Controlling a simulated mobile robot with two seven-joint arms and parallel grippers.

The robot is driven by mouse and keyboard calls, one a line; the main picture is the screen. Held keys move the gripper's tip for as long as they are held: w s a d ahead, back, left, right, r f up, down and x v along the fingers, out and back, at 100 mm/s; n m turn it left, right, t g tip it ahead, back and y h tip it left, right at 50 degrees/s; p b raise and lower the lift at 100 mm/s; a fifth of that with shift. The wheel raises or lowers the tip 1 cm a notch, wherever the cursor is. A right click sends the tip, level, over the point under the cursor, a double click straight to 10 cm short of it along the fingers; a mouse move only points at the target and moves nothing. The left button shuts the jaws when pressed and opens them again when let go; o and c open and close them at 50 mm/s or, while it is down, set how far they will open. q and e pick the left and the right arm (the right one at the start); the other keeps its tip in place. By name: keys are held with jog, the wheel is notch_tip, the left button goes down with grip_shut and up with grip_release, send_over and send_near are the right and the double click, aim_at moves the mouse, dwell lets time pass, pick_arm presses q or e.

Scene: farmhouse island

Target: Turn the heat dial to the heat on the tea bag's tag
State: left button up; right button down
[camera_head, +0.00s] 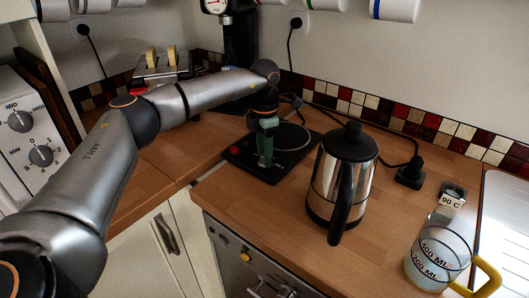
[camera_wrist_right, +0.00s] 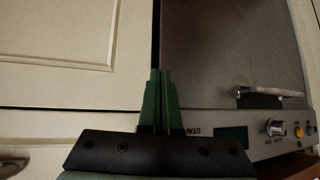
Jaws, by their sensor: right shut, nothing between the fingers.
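The tea bag's tag (camera_head: 452,201) reads "90 C" and lies behind the glass jug on the wooden counter at the right. A black hot plate (camera_head: 296,153) with a ring on top and a red knob or button (camera_head: 234,150) at its left corner stands in the middle. My left gripper (camera_head: 265,163) points down at this plate with its green fingers close together; I cannot tell whether they are apart or hold anything. A heat dial is not clearly visible there; the gripper may hide it. My right gripper (camera_wrist_right: 162,74) is shut and empty in the right wrist view, before cupboard fronts.
A steel kettle (camera_head: 325,180) with a black handle stands right of the plate. A glass jug (camera_head: 425,262) with a yellow handle is at the front right. A white appliance with dials (camera_head: 40,156) and a toaster (camera_head: 165,68) stand left. A grey appliance panel (camera_wrist_right: 250,130) is below the counter.

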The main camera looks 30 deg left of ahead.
pick_arm(q)
grip_shut()
jog(key=shift+r, duration=0.1)
dwell(0.3)
jog(key=shift+r+n+p, duration=0.1)
jog(key=shift+n+p, duration=0.9)
jog(key=shift+n, duration=0.3)
jog(key=n+p, duration=0.1)
jog(key=n, duration=0.1)
jog(key=shift+n+p, duration=0.3)
jog(key=n+p, duration=0.2)
jog(key=n, duration=0.2)
jog(key=shift+w, duration=0.1)
jog(key=shift+n+p, duration=0.65)
jog(key=shift+n, duration=0.75)
